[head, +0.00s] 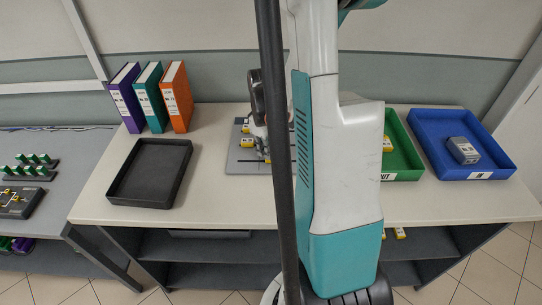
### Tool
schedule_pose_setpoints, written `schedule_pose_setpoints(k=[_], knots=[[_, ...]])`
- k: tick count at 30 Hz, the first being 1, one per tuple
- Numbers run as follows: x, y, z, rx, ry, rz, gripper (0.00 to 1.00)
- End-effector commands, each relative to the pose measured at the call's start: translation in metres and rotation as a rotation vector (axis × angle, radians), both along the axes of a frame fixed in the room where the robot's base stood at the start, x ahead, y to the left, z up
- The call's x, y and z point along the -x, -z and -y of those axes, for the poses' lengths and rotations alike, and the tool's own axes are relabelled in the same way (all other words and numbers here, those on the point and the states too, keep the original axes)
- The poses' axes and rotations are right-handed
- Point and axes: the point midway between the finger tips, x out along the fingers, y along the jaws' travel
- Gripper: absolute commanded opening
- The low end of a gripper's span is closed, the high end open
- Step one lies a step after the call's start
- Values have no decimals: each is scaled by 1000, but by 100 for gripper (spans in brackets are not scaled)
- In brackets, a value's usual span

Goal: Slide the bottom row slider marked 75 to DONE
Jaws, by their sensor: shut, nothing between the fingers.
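The grey slider board (236,165) lies on the light table behind my arm. Two yellow sliders with white labels show at its left, an upper one (245,129) and a lower one (248,142). Their numbers are too small to read, so I cannot tell which is marked 75. The DONE marking cannot be made out. My gripper (263,148) is over the board, just right of the lower yellow slider, shut and empty. Whether it touches a slider cannot be told. My arm and a dark pole hide the right part of the board.
An empty black tray (150,172) stands left of the board, with purple, teal and orange binders (150,97) behind. A green tray (402,160) and a blue tray (450,125) holding a grey box (463,151) stand right. Another bench (60,190) is at far left.

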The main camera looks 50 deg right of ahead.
Motion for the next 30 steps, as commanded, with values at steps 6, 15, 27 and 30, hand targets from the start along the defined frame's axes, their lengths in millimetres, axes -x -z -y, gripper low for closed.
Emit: schedule_pose_setpoints(k=[6,15,27,30], knots=[[5,0,4,0,-1,0,0],[11,0,9,0,1,0,0],[19,0,16,0,0,0,0],[21,0,18,0,0,0,0]])
